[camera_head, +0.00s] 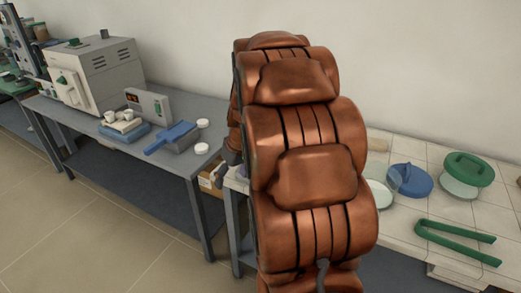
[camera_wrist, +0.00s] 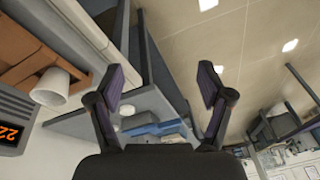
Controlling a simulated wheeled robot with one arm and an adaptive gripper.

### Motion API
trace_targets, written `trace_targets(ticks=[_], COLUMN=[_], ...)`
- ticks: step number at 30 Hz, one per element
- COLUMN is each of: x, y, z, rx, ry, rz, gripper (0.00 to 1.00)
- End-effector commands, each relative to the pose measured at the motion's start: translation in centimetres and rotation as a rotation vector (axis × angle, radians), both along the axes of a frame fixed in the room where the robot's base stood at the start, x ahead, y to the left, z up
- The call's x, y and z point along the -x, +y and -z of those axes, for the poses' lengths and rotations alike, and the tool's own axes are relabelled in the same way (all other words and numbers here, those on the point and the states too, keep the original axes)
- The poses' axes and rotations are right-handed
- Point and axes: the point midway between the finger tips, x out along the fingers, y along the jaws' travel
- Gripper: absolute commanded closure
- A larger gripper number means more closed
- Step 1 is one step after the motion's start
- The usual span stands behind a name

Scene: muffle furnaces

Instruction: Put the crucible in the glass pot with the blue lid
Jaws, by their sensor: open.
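Small white crucibles (camera_head: 110,116) sit on a pale slab over a blue block on the left bench in the head view. A white cup-shaped crucible (camera_wrist: 50,87) shows large at the left of the wrist view, beside a brown surface. My gripper (camera_wrist: 166,78) is open, with nothing between its fingers; the crucible is left of them. In the head view my arm hides most of the gripper. The blue lid (camera_head: 412,181) is on the right table, by a clear glass pot (camera_head: 379,193) partly hidden by my arm.
A furnace (camera_head: 95,75) and a control box (camera_head: 149,104) stand on the left bench, with a blue tool (camera_head: 172,137) and white round pieces (camera_head: 202,148). A green-lidded glass pot (camera_head: 462,187) and green tongs (camera_head: 456,243) are on the right table.

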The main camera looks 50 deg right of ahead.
Motion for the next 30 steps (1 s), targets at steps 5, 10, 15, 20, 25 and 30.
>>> trace_targets(ticks=[5, 10, 15, 20, 25, 30], x=[-2.1, -2.6, -2.7, -3.2, -3.6, -3.9], y=[-9.2, -14.6, -16.6, -16.6, -16.6, -16.6], z=[-2.3, -2.8, -2.8, -1.5, -0.3, 1.1], rx=[0.059, 0.107, 0.129, 0.126, 0.128, 0.123], ry=[-0.091, -0.14, -0.158, -0.157, -0.157, -0.154], rz=[0.039, 0.055, 0.058, 0.057, 0.058, 0.058], gripper=[0.21, 0.21, 0.21, 0.21, 0.21, 0.21])
